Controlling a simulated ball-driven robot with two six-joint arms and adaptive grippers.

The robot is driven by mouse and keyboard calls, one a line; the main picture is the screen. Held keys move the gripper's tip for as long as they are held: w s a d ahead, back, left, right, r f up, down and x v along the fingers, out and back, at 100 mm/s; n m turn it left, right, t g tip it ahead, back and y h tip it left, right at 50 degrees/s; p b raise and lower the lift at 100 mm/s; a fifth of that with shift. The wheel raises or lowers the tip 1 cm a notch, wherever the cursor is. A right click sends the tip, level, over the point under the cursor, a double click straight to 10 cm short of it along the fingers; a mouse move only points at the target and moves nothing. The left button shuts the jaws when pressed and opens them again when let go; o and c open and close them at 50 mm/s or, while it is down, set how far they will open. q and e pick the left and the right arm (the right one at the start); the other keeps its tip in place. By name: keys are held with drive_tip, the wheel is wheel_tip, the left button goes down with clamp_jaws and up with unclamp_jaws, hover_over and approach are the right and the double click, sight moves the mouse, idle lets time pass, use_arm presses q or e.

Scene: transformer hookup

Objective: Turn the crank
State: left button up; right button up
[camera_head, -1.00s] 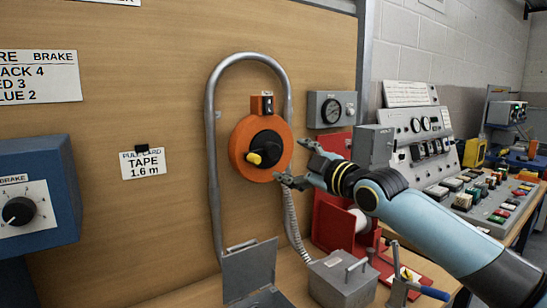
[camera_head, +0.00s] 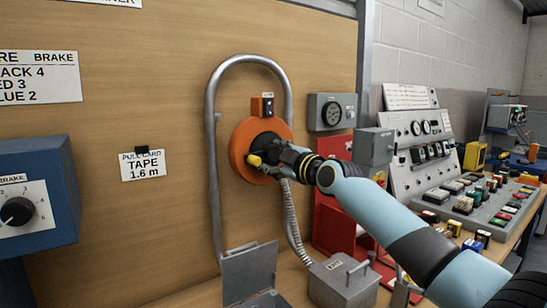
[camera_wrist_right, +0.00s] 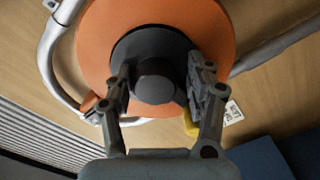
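The crank is a black hub and arm (camera_head: 266,139) with a yellow knob (camera_head: 254,160), on an orange disc (camera_head: 238,138) fixed to the wooden wall. My right gripper (camera_head: 272,155) is at the front of the disc, by the hub and knob. In the right wrist view the two fingers of my right gripper (camera_wrist_right: 160,92) are spread on either side of the round black hub (camera_wrist_right: 155,80). The yellow knob (camera_wrist_right: 189,123) is beside the right-hand finger, partly hidden by it. I cannot tell whether the fingers touch the crank. My left gripper is not in view.
A grey pipe (camera_head: 213,160) arches around the disc. A grey gauge box (camera_head: 332,111) and a red cabinet (camera_head: 330,225) are to the right. Below stand an open grey box (camera_head: 250,268) and a closed grey box (camera_head: 343,282). A blue brake box (camera_head: 60,190) is at left.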

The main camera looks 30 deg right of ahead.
drive_tip(key=shift+d+f, duration=0.1)
drive_tip(key=shift+d, duration=0.05)
drive_tip(key=c, duration=0.9)
drive_tip(key=shift+f, duration=0.1)
clamp_jaws()
drive_tip(key=shift+f+m, duration=0.1)
drive_tip(key=shift+m, duration=0.3)
drive_tip(key=m, duration=0.2)
drive_tip(key=shift+m, duration=0.3)
drive_tip(key=m, duration=0.3)
drive_tip(key=shift+a+m+p, duration=0.25)
drive_tip(key=shift+m+p, duration=0.05)
drive_tip(key=m, duration=0.2)
drive_tip(key=m+p, duration=0.1)
drive_tip(key=m, duration=0.2)
drive_tip(key=shift+a+r+m+p, duration=0.15)
drive_tip(key=shift+r+m+p, duration=0.1)
drive_tip(key=shift+m+p, duration=0.05)
drive_tip(key=shift+r+m, duration=0.15)
drive_tip(key=shift+m, duration=0.65)
drive_tip(key=shift+r, duration=0.2)
